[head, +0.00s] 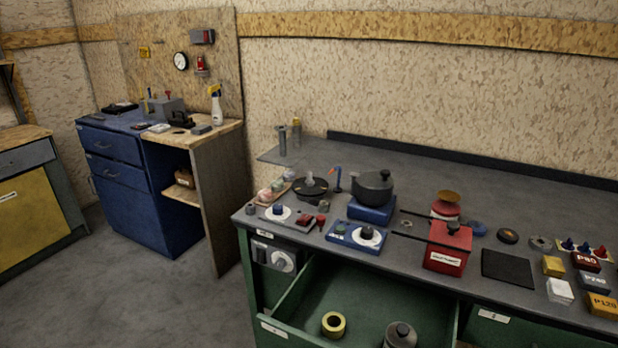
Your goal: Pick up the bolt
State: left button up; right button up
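No clearly marked bolt can be made out. A grey, upright, bolt-like piece (282,141) with a wider top stands at the back left corner of the grey workbench (370,158); it may be the bolt, but it is too small to be sure. A similar slim piece with a yellowish top (296,134) stands just right of it. Neither of my grippers is in the head view.
The bench holds a dark pot on a blue base (371,212), a red box (446,248), a black pad (507,270) and several small parts. A green drawer (290,298) stands open below with a yellow roll (333,325). Open floor (130,290) lies left.

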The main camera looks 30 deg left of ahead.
aim_at(309, 182)
jog(key=i+j+z, duration=0.1)
jog(key=j, duration=0.45)
jog(key=i+j+z, duration=0.1)
jog(key=j, duration=0.5)
jog(key=i+j+z, duration=0.1)
jog(key=j, duration=0.45)
jog(key=i+j+z, duration=0.1)
jog(key=j, duration=0.5)
jog(key=i, duration=0.1)
